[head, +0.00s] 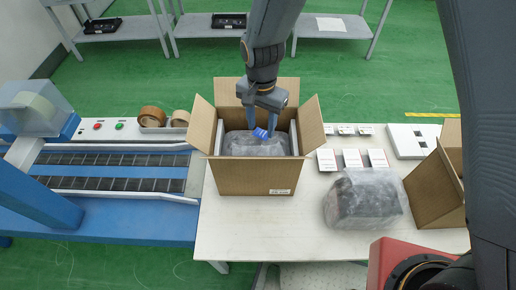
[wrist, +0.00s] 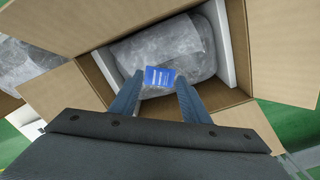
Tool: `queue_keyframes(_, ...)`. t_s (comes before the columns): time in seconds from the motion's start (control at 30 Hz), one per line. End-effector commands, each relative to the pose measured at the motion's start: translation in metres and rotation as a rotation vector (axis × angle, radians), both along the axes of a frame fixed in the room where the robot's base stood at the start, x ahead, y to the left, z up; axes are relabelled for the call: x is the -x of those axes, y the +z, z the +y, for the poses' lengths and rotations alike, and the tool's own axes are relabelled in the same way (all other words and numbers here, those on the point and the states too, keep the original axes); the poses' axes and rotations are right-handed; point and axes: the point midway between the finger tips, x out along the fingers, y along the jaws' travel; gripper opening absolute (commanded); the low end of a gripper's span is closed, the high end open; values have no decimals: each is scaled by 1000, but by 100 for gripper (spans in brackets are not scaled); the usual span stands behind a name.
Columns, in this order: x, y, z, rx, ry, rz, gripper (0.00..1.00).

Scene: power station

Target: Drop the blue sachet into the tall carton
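The tall brown carton (head: 252,180) stands open on the white table with its flaps spread. In the wrist view, its walls and flaps (wrist: 85,125) surround my gripper. A grey item in clear wrap (head: 240,147) lies inside, between white foam side pieces; it also shows in the wrist view (wrist: 150,48). My gripper (head: 261,128) points down into the carton's opening. The sachet also shows in the head view (head: 260,134). Any gap beneath it is hard to judge.
A wrapped dark item (head: 364,199) and another open carton (head: 438,187) stand to the right. Small white boxes (head: 352,159) lie between. A blue conveyor (head: 110,180) with tape rolls (head: 152,117) is on the left. The table front (head: 260,230) is clear.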

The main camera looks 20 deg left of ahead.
Motion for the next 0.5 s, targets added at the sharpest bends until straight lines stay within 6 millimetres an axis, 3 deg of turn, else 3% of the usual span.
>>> queue_keyframes(0.37, 0, 1, 0, -1, 0, -1, 55)
queue_keyframes(0.5, -1, 11, 1, -2, 0, -1, 55)
